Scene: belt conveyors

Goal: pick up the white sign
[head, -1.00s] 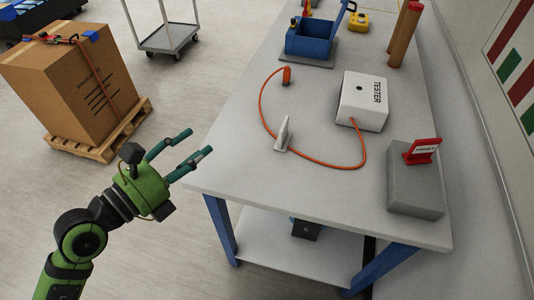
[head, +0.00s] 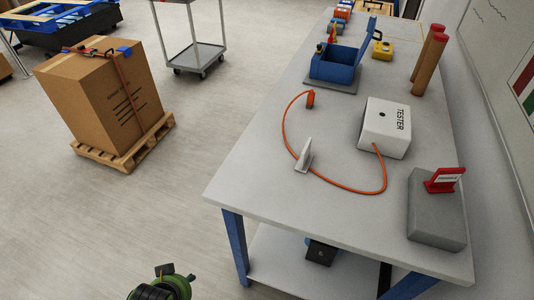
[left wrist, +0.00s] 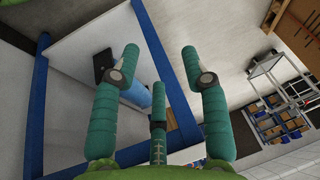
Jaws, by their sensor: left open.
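The white sign (head: 304,156) is a small upright plate on a low foot. My left arm shows only at the bottom edge of the head view, lower than the tabletop and left of the table. Its fingers are out of that view. In the left wrist view my left gripper (left wrist: 160,62) has its green fingers spread, with nothing between them. The sign cannot be made out in that view. My right gripper is in neither view.
The tester box (head: 386,128) and orange cable (head: 345,188) lie beside the sign. A blue box (head: 336,65) is farther back. A carton (head: 100,100) sits on a pallet at left.

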